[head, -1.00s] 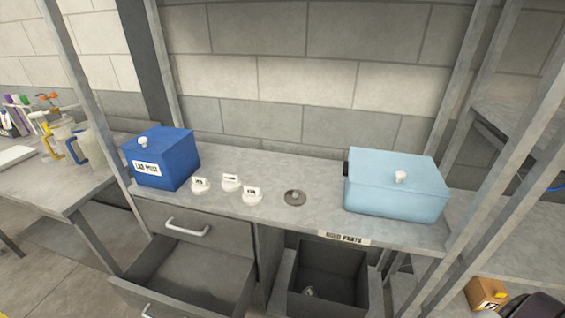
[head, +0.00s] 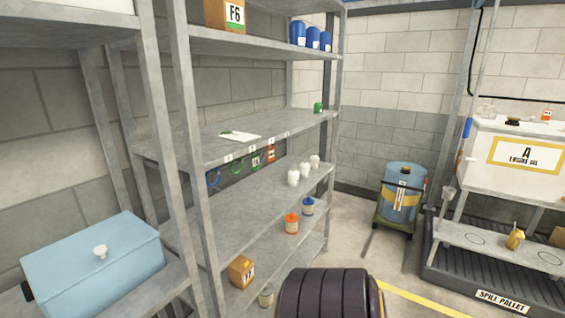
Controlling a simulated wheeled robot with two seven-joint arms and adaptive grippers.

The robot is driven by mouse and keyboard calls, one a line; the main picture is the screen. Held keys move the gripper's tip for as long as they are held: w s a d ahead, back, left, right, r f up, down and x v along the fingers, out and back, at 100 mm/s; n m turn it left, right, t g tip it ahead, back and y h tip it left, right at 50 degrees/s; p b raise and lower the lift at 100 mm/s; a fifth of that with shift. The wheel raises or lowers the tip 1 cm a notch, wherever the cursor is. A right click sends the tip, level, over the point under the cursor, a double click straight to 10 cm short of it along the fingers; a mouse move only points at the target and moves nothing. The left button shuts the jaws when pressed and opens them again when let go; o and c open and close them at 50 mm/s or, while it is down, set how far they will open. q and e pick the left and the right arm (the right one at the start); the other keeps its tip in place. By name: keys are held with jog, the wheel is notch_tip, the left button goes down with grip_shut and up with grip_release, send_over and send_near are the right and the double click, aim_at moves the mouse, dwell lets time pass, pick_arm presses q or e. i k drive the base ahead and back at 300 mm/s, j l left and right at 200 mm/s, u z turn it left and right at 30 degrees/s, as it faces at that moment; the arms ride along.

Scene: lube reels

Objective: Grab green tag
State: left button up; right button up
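Small coloured hanging items line the front edge of the middle shelf (head: 185,150). A green ring-like item (head: 237,167) hangs near the middle of the row. A second green item with white on it (head: 256,161) hangs just to its right. I cannot tell which of these is the green tag. A blue ring-like item (head: 213,178) hangs to the left and an orange one (head: 271,153) to the right. Neither of my grippers is in view.
A dark ribbed round object (head: 325,295) stands in front of the shelves. A light blue box (head: 95,265) is at the lower left. White bottles (head: 304,170) stand on the shelf below. Open floor (head: 350,240) lies to the right, before a blue drum (head: 402,195).

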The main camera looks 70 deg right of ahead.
aim_at(255, 160)
jog(key=z, duration=2.2)
